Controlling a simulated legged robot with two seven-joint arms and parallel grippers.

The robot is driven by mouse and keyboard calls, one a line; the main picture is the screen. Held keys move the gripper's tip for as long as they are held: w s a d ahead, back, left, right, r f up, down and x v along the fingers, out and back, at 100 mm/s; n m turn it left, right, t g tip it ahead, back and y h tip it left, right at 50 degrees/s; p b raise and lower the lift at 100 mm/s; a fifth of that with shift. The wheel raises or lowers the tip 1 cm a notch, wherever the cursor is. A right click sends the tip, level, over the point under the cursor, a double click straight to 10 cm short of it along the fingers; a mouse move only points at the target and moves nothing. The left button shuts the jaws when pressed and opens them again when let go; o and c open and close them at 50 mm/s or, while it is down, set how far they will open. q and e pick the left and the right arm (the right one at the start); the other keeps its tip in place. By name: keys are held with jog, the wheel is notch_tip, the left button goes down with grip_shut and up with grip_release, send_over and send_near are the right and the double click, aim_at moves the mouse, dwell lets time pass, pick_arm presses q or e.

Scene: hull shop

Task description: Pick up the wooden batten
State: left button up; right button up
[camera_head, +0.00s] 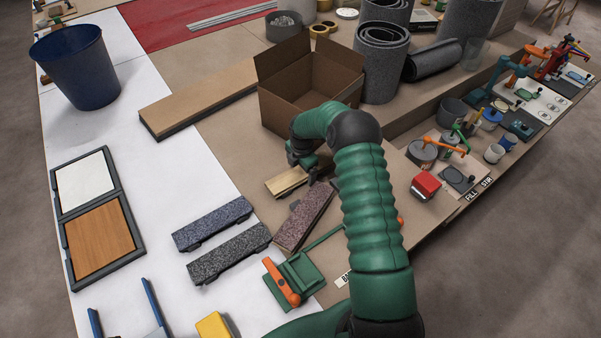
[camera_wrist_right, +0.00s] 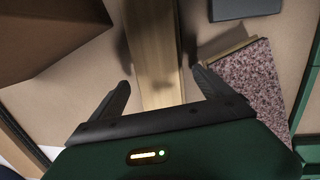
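The wooden batten (camera_head: 286,182), a short pale strip, lies on the brown bench in front of the cardboard box. In the right wrist view the batten (camera_wrist_right: 155,50) runs up the middle of the picture. My right gripper (camera_head: 308,172) reaches down at the batten's right end in the head view, partly hidden by my green arm. In the wrist view the right gripper (camera_wrist_right: 160,90) is open, one finger on either side of the batten's line, with gaps showing; whether the fingers are down at its height I cannot tell. My left gripper is not in view.
A speckled reddish block (camera_head: 305,216) lies close beside the batten; it also shows in the wrist view (camera_wrist_right: 248,82). The open cardboard box (camera_head: 300,95) stands just behind. Two dark speckled blocks (camera_head: 212,222) and a green clamp (camera_head: 295,280) lie nearer the front.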

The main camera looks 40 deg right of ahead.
jog(key=c, duration=0.5)
jog(key=shift+d, duration=0.1)
jog(key=c, duration=1)
jog(key=shift+r, duration=0.15)
